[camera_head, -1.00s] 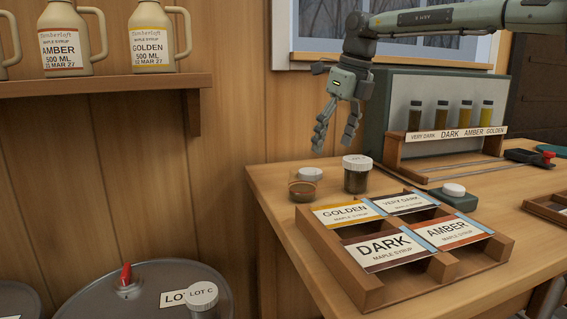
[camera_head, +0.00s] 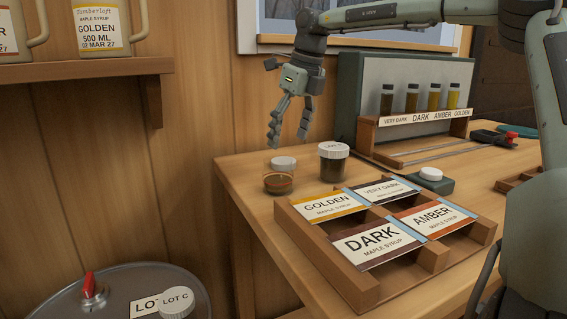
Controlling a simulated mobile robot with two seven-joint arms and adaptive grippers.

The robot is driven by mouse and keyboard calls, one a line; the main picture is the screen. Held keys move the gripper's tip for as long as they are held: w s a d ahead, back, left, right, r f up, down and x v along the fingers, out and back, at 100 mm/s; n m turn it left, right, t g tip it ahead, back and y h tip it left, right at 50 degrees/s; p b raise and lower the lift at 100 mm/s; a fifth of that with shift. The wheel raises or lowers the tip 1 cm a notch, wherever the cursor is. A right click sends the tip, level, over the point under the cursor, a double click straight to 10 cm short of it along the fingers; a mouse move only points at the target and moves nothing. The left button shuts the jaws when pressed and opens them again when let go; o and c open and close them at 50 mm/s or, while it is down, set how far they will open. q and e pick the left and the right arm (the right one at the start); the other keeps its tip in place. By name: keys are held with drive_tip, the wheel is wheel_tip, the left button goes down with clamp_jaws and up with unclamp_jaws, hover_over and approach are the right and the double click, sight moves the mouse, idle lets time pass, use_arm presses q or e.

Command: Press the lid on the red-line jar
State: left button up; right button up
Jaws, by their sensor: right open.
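The red-line jar (camera_head: 277,183) is a low clear jar with brown syrup and a red line around it, at the back left corner of the table. A white lid (camera_head: 284,163) shows at its top, set a little to the right; I cannot tell whether it is seated. My right gripper (camera_head: 289,139) comes in from above right and points down. Its fingers are apart and empty, just above the lid and not visibly touching it. My left gripper is out of view.
A dark jar with a white lid (camera_head: 333,165) stands close on the right. In front is a wooden rack (camera_head: 359,285) with grade cards. A sample stand (camera_head: 421,133) and a small box with a white knob (camera_head: 431,177) are further right.

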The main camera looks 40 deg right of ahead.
drive_tip(key=shift+x, duration=2.55)
drive_tip(key=shift+s, duration=0.1)
drive_tip(key=c, duration=0.8)
